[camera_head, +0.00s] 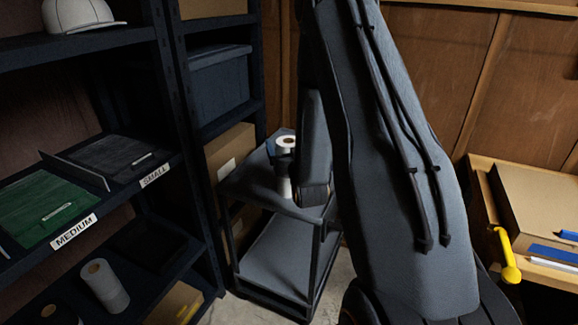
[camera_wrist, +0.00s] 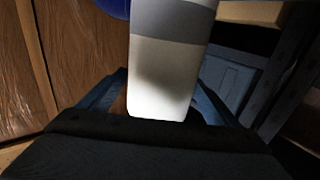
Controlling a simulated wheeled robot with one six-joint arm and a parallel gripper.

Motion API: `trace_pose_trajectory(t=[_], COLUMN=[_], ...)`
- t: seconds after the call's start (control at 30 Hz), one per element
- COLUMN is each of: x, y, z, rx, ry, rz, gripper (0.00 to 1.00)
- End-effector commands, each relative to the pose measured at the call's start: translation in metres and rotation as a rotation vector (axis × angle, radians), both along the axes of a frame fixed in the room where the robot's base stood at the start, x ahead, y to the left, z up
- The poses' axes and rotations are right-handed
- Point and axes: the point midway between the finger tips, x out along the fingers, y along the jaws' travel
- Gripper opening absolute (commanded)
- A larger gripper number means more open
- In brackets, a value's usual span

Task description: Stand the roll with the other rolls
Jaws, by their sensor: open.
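A white and grey roll (camera_head: 285,142) stands on the upper shelf of a dark cart (camera_head: 262,195), its round top with a hole showing in the head view. A dark part crosses its middle there. In the wrist view the roll (camera_wrist: 165,70) fills the centre, white with a grey band. My gripper (camera_wrist: 163,97) is open, with one finger on each side of the roll. I cannot tell whether the fingers touch it. In the head view my arm hides most of the gripper. Another pale grey roll (camera_head: 105,286) stands on the rack's low shelf, with a darker roll (camera_head: 60,315) near it.
The dark rack (camera_head: 85,150) at left has shelves labelled MEDIUM (camera_head: 74,231) and SMALL (camera_head: 155,175), holding a green tray (camera_head: 45,207) and a dark one. A cardboard box (camera_head: 233,150) stands behind the cart. A wooden bench (camera_head: 487,225) with a box is at right.

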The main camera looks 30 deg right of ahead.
Motion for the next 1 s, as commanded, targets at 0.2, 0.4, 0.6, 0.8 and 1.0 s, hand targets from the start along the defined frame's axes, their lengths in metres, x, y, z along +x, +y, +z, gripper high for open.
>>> trace_pose_trajectory(t=[0.2, 0.4, 0.6, 0.8, 1.0], x=[0.019, 0.02, 0.02, 0.02, 0.02], y=[-0.005, -0.005, -0.005, -0.005, -0.006], z=[0.0, -0.001, 0.0, 0.0, 0.0], rx=[0.0, 0.001, 0.0, 0.0, 0.0], ry=[0.001, 0.002, 0.001, 0.001, -0.001], rz=[0.0, 0.0, 0.0, 0.0, 0.0], gripper=[0.84, 0.84, 0.55, 0.21, 0.05])
